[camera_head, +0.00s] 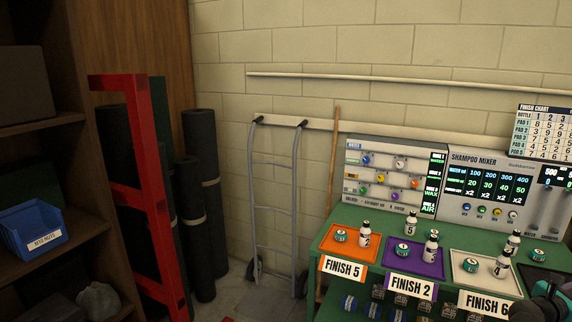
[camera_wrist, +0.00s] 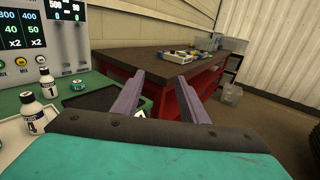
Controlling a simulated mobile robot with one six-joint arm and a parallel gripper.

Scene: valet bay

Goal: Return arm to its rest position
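My gripper (camera_wrist: 160,78) shows in the wrist view with its two grey-purple fingers apart and nothing between them. Past the fingers are the dark top and red front of a workbench. A teal and dark part of my arm shows at the lower right corner of the head view, beside the right end of the green table (camera_head: 335,232). The gripper's fingers cannot be made out in the head view.
The table holds an orange tray (camera_head: 329,246), a purple tray (camera_head: 387,262) and a white tray (camera_head: 460,276), with bottles and tins. The shampoo mixer (camera_head: 480,159) stands behind. A hand truck (camera_head: 274,215) leans at the wall. The dark workbench (camera_wrist: 140,60) has items on top.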

